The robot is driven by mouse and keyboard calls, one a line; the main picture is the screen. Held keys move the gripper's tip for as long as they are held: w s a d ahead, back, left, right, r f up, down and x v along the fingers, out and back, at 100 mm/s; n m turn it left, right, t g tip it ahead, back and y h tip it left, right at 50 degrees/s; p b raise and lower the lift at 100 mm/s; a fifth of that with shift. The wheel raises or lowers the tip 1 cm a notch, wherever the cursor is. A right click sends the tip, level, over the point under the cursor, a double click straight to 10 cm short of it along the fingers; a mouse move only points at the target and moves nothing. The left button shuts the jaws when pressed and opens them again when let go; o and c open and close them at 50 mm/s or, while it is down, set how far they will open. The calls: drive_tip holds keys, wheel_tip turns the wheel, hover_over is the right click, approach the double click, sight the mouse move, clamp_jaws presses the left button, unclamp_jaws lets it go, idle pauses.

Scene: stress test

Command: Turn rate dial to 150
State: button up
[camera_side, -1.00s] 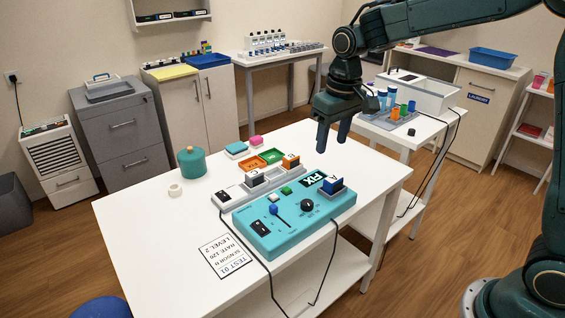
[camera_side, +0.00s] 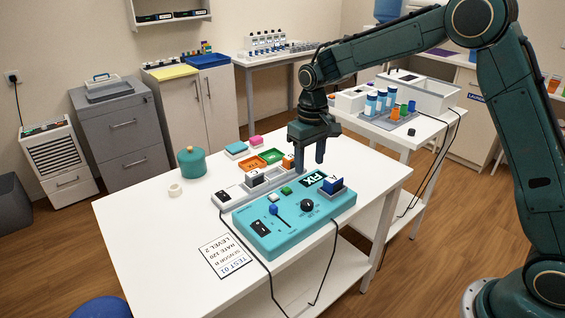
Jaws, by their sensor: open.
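The teal control box (camera_side: 262,238) sits on the white table, with a black round rate dial (camera_side: 307,205) on its top face toward the right. The dial's pointer and scale marks are too small to read.
A grey-white holder (camera_side: 229,193) with blocks lies behind the box. Black cables hang off the front.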

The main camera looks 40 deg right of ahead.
sight(307, 202)
wheel_tip(307, 202, down, 13)
drive_tip(key=shift+r, duration=0.15)
idle(0.4)
drive_tip(key=c, duration=1)
